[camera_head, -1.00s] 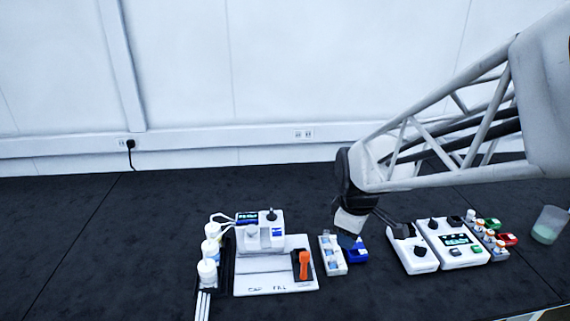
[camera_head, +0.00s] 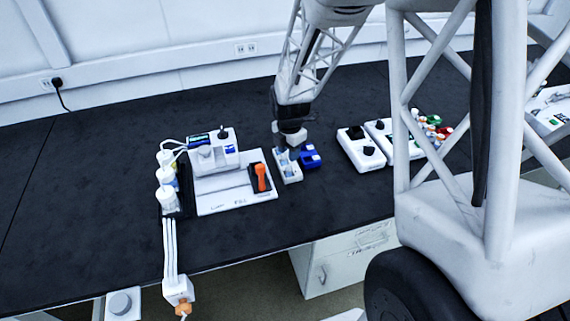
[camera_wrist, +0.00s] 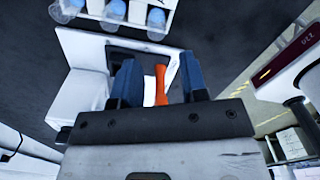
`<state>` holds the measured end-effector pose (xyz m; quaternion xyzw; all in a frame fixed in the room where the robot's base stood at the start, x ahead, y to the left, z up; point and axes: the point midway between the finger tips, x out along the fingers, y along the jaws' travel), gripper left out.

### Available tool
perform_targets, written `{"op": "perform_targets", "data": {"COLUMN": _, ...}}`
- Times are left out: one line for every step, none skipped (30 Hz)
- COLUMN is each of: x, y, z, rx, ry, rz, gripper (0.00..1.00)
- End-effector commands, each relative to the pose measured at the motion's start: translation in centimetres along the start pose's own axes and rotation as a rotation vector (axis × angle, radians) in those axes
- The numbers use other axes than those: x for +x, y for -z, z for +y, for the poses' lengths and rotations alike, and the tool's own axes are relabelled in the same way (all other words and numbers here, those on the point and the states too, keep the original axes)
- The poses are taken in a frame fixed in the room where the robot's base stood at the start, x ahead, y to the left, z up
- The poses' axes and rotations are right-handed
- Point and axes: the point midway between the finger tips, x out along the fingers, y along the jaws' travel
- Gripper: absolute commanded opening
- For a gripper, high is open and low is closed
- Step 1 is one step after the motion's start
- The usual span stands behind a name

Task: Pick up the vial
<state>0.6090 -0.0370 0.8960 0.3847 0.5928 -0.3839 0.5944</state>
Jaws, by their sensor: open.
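Vials with blue tops stand in a white rack, which is at the top of the wrist view (camera_wrist: 133,27). One vial (camera_wrist: 156,19) is at the rack's right end there. In the head view the small white rack (camera_head: 292,179) is right of the white station, and its vials are too small to tell apart. My gripper (camera_head: 291,137) is above the rack's far end in that view. In the wrist view its two dark blue fingers (camera_wrist: 158,62) are apart with nothing held between them. The vials are beyond the fingertips.
A blue block (camera_head: 309,157) is just right of the rack. Left of it is a white station (camera_head: 238,200) with an orange tool (camera_head: 261,178) and white bottles (camera_head: 167,195). White knobbed devices (camera_head: 362,150) stand to the right. Bare dark bench (camera_head: 90,195) lies at left.

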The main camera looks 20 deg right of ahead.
Motion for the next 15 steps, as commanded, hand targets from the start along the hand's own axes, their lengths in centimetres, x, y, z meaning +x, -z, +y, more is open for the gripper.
{"op": "perform_targets", "data": {"x": 0.28, "y": -0.1, "z": 0.13, "rx": -0.013, "ry": 0.001, "rz": 0.001, "gripper": 0.4}}
{"op": "perform_targets", "data": {"x": 0.38, "y": -0.13, "z": 0.18, "rx": -0.02, "ry": 0.002, "rz": 0.001, "gripper": 0.4}}
{"op": "perform_targets", "data": {"x": 0.46, "y": -0.16, "z": 0.22, "rx": -0.026, "ry": 0.002, "rz": 0.001, "gripper": 0.4}}
{"op": "perform_targets", "data": {"x": 0.5, "y": -0.17, "z": 0.24, "rx": -0.029, "ry": 0.002, "rz": 0.001, "gripper": 0.4}}
{"op": "perform_targets", "data": {"x": 0.52, "y": -0.18, "z": 0.25, "rx": -0.03, "ry": 0.002, "rz": 0.001, "gripper": 0.4}}
{"op": "perform_targets", "data": {"x": 0.52, "y": -0.18, "z": 0.25, "rx": -0.031, "ry": 0.002, "rz": 0.001, "gripper": 0.4}}
{"op": "perform_targets", "data": {"x": 0.52, "y": -0.17, "z": 0.25, "rx": -0.03, "ry": 0.002, "rz": 0.001, "gripper": 0.4}}
{"op": "perform_targets", "data": {"x": 0.51, "y": -0.17, "z": 0.25, "rx": -0.03, "ry": 0.002, "rz": 0.001, "gripper": 0.4}}
{"op": "perform_targets", "data": {"x": 0.51, "y": -0.17, "z": 0.24, "rx": -0.03, "ry": 0.002, "rz": 0.001, "gripper": 0.4}}
{"op": "perform_targets", "data": {"x": 0.51, "y": -0.17, "z": 0.24, "rx": -0.03, "ry": 0.002, "rz": 0.001, "gripper": 0.4}}
{"op": "perform_targets", "data": {"x": 0.5, "y": -0.17, "z": 0.24, "rx": -0.029, "ry": 0.002, "rz": 0.001, "gripper": 0.4}}
{"op": "perform_targets", "data": {"x": 0.51, "y": -0.16, "z": 0.24, "rx": -0.029, "ry": 0.002, "rz": 0.001, "gripper": 0.4}}
{"op": "perform_targets", "data": {"x": 0.54, "y": -0.16, "z": 0.23, "rx": -0.029, "ry": 0.002, "rz": 0.001, "gripper": 0.4}}
{"op": "perform_targets", "data": {"x": 0.59, "y": -0.16, "z": 0.23, "rx": -0.029, "ry": 0.002, "rz": 0.001, "gripper": 0.4}}
{"op": "perform_targets", "data": {"x": 0.73, "y": -0.15, "z": 0.22, "rx": -0.029, "ry": 0.003, "rz": 0.002, "gripper": 0.4}}
